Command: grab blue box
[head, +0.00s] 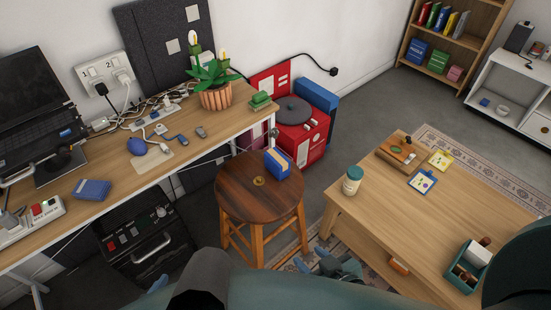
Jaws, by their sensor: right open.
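A small blue box (277,164) with a pale top sits near the back right edge of the round wooden stool (240,190). A flat blue box (91,190) lies on the desk at the left. Another blue box (416,51) stands on the bookshelf at the back right. My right gripper (311,260) is open and empty at the bottom middle, low beside the stool's front right leg and apart from all these boxes. Only a small bluish tip, perhaps of my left gripper (158,285), shows at the bottom left; its jaws cannot be made out.
A low wooden table (390,215) at the right carries a jar (352,180), cards and an open teal box (468,267). A red case (302,130) stands behind the stool. Grey floor is free beyond the table.

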